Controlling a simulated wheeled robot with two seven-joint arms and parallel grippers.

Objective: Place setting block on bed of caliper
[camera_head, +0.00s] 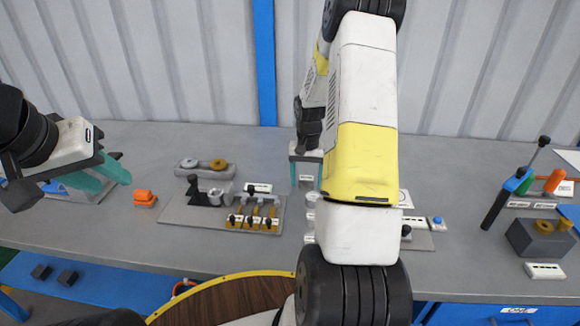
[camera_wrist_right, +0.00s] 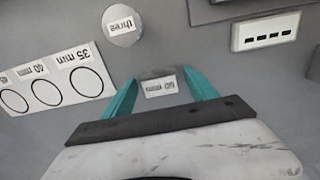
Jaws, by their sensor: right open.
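My right gripper (camera_head: 306,172) hangs over the middle of the table with its teal fingers open. In the right wrist view its fingers (camera_wrist_right: 162,88) stand on either side of a small grey block labelled "60 mm" (camera_wrist_right: 158,75), probably a setting block. Whether they touch it I cannot tell. My left gripper (camera_head: 103,178) is at the far left, fingers apart and empty. A grey plate (camera_head: 180,213) left of centre carries a black upright piece (camera_head: 194,190), a grey block and several yellow pieces. Which part is the caliper's bed I cannot tell.
A disc labelled "three" (camera_wrist_right: 122,25), a white card with circles (camera_wrist_right: 58,78) and a white slotted strip (camera_wrist_right: 265,32) lie near my right gripper. An orange part (camera_head: 145,198) and grey tray (camera_head: 205,168) stand left. My right arm hides the table's middle.

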